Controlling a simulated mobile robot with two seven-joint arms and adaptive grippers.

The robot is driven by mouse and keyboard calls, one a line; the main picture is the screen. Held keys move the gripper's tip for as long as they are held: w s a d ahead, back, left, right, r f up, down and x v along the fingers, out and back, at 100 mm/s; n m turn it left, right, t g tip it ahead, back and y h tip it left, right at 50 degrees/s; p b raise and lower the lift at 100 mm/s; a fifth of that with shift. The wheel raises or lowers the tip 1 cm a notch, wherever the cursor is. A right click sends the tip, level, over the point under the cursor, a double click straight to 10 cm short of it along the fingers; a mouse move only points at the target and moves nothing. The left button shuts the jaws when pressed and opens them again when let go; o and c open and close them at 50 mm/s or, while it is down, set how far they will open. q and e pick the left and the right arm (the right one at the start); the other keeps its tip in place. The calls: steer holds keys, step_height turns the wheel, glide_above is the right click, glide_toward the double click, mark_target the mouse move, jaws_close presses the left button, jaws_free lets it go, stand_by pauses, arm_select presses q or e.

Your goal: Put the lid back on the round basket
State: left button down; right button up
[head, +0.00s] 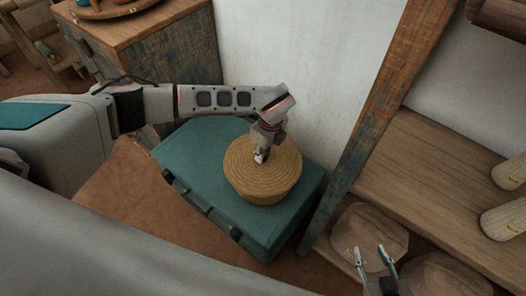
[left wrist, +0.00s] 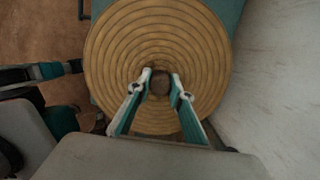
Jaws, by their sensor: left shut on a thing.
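The round basket (head: 262,191) is woven and tan and stands on a teal case. Its lid (head: 282,157), with coiled rings, covers its top; I see no gap between them, but cannot tell whether it is fully seated. My left gripper (head: 261,156) reaches down to the middle of the lid. In the left wrist view, the fingers (left wrist: 160,78) are shut on the dark round knob (left wrist: 160,87) at the centre of the lid (left wrist: 120,50). My right gripper (head: 370,251) is open and empty at the lower right, apart from the basket.
The teal case (head: 195,150) lies on the brown floor (head: 120,200) against a white wall (head: 285,50). A wooden cabinet (head: 185,60) stands behind at left.

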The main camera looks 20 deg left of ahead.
stand_by(0.8)
arm_select(q)
steer(key=c, duration=1.7)
jaws_free()
steer(key=o, duration=0.5)
steer(key=shift+c, duration=0.2)
steer(key=shift+r+p, duration=0.1)
steer(key=shift+p, duration=0.2)
